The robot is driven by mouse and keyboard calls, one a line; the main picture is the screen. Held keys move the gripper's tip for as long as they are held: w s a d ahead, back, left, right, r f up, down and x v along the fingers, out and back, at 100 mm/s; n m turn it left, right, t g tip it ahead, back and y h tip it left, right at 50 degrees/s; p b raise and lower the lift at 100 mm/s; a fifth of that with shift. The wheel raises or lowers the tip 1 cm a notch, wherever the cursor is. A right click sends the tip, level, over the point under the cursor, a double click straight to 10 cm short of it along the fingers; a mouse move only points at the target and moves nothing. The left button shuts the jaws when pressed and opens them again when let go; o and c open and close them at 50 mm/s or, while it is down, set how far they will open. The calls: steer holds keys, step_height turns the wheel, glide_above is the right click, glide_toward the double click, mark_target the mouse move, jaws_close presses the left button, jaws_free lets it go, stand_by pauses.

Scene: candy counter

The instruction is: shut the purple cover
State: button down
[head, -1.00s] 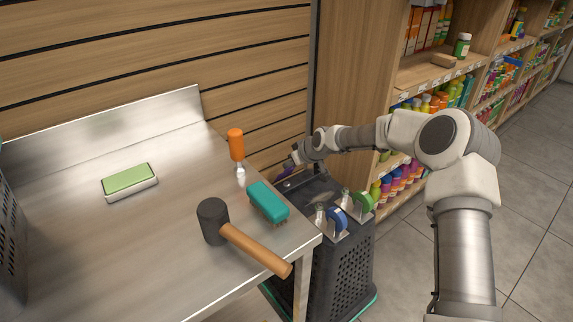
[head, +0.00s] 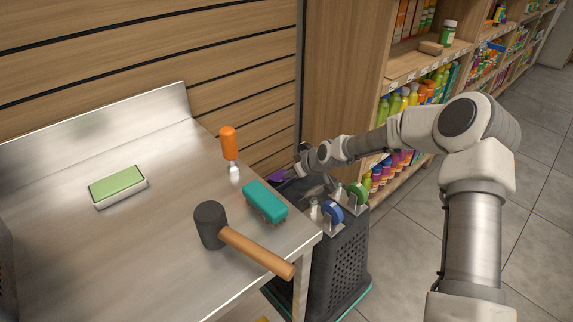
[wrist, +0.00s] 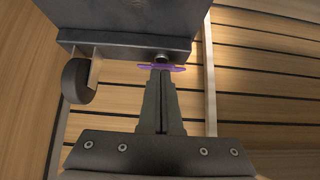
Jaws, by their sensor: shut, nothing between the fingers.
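The purple cover (head: 281,175) shows at the back left of the dark bin (head: 345,246), beside the table's far right edge. It is small and partly hidden by my gripper (head: 295,173). In the wrist view the cover (wrist: 177,68) is a thin purple strip just beyond my fingertips (wrist: 162,74), at the edge of a dark body. My fingers are shut together with nothing between them. The tips overlap the strip; I cannot tell if they touch it. I cannot tell how far the cover is open.
A blue tape roll (head: 333,212) and a green one (head: 358,192) stand on the bin. On the metal table (head: 110,255) are a mallet (head: 210,225), a teal brush (head: 265,201), an orange-handled tool (head: 229,143) and a green sponge (head: 117,183). Shelves stand behind my arm.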

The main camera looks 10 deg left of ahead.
steer(key=shift+s+d+f, duration=0.2)
steer(key=shift+s+f, duration=0.05)
steer(key=shift+f, duration=0.3)
steer(key=shift+s+d+f, duration=0.2)
steer(key=shift+f, duration=0.4)
